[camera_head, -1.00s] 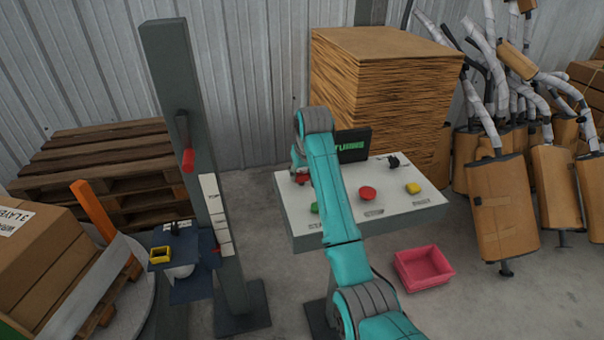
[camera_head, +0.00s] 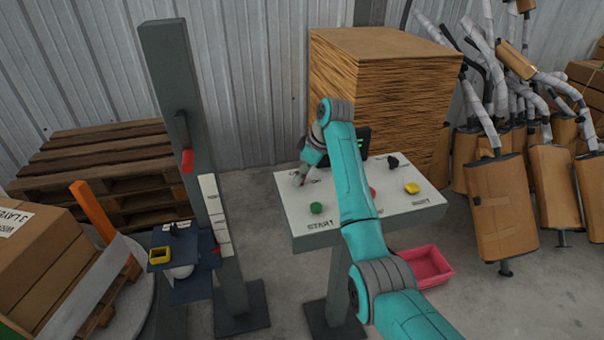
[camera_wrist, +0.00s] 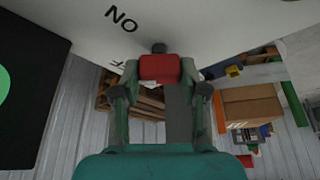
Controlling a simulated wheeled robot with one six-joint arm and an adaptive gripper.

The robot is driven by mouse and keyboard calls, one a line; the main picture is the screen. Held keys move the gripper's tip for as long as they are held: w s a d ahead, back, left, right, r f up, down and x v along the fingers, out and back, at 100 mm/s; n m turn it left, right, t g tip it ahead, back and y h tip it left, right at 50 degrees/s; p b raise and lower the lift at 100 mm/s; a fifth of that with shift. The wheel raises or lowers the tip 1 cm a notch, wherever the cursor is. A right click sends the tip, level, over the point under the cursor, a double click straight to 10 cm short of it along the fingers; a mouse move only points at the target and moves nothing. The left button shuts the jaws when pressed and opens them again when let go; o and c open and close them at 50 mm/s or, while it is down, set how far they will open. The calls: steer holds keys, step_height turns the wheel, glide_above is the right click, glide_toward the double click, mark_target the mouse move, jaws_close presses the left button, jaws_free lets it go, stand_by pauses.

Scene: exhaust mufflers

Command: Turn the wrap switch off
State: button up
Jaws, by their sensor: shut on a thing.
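The wrap switch's red handle (camera_wrist: 160,68) sits between my fingertips in the wrist view, with its dark pivot (camera_wrist: 158,47) on the white panel (camera_wrist: 215,25) just above it. My gripper (camera_wrist: 162,76) is shut on this red handle. An ON label (camera_wrist: 122,18) shows upside down on the panel; part of a second label (camera_wrist: 119,65) shows left of the handle, mostly cut off. In the head view my gripper (camera_head: 302,176) is at the left back part of the control panel (camera_head: 292,213), and the switch is mostly hidden by it.
The panel also has a green START button (camera_head: 317,208), a yellow button (camera_head: 411,188), a black knob (camera_head: 393,162) and a partly hidden red button. A black screen (camera_head: 364,138) stands behind my arm. A grey post (camera_head: 180,90) is to the left; a pink bin (camera_head: 432,262) is below right.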

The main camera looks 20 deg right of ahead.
steer(key=n, duration=0.2)
steer(key=n+g, duration=0.1)
steer(key=n, duration=0.1)
steer(key=shift+w+g+y, duration=0.1)
steer(key=shift+g+y, duration=0.2)
steer(key=shift+y, duration=0.1)
steer(key=shift+n+g, duration=0.6)
steer(key=shift+n, duration=1.1)
steer(key=o, duration=1.1)
steer(key=shift+o, duration=0.2)
steer(key=v, duration=0.7)
steer(key=shift+w+d+r, duration=0.15)
steer(key=shift+d+r, duration=0.05)
